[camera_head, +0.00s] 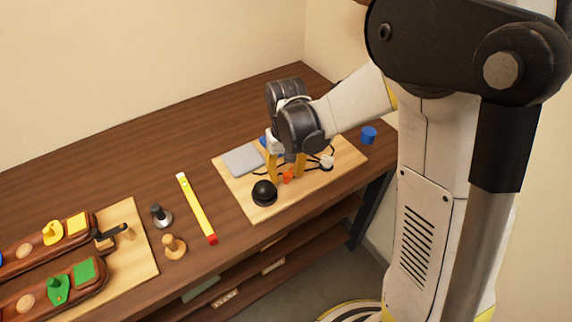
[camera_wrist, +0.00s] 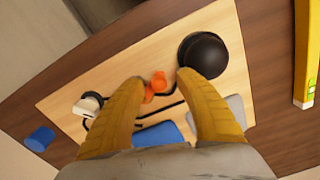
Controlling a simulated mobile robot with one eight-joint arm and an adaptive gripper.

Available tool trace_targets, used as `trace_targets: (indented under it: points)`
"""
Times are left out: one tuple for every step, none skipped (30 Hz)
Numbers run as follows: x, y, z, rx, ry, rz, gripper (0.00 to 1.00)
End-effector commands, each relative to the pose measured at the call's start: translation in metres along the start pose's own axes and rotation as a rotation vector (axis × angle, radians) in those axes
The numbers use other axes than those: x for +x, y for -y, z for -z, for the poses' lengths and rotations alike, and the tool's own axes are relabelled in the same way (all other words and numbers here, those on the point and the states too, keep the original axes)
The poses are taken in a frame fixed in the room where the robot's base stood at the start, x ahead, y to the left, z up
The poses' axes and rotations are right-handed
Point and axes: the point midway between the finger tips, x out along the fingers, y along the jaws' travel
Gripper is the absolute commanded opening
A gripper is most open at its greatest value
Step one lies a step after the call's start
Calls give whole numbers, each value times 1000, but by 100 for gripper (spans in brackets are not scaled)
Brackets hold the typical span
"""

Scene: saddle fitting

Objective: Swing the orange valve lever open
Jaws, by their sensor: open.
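The orange valve lever (camera_wrist: 155,87) is small and stands on a light wooden board (camera_wrist: 130,55). In the wrist view it shows between my two fingers, nearer the left one. In the head view the orange lever (camera_head: 288,176) is partly hidden by my gripper (camera_head: 286,172). My gripper (camera_wrist: 170,90) is open, its yellow fingers pointing down on either side of the lever. I cannot tell whether a finger touches it. A black dome (camera_wrist: 203,54) sits on the board beside the right fingertip.
The board also holds a grey plate (camera_head: 243,159), a blue block (camera_wrist: 158,135), a white fitting (camera_wrist: 88,104) and dark cables. A blue cylinder (camera_head: 368,134) stands off the board. The table behind is clear.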

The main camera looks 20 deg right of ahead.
Motion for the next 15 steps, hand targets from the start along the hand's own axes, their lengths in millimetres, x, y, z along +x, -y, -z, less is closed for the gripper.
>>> trace_targets:
  points:
    - [-6,0,0,0,0,0,40]
    - [-11,0,0,0,0,0,40]
    - [-18,0,-1,0,0,0,40]
    - [-25,0,-1,0,0,0,40]
    - [-31,0,-1,0,0,0,40]
    - [-41,0,-1,0,0,0,40]
    - [-48,0,-1,0,0,0,40]
    - [-55,0,-1,0,0,0,40]
    - [-64,0,-1,0,0,0,40]
    - [-71,0,-1,0,0,0,40]
    - [-77,0,-1,0,0,0,40]
    - [-84,0,0,0,0,0,40]
    - [-90,0,0,0,0,0,40]
    - [-94,0,-1,0,0,0,40]
    - [-100,0,0,0,0,0,40]
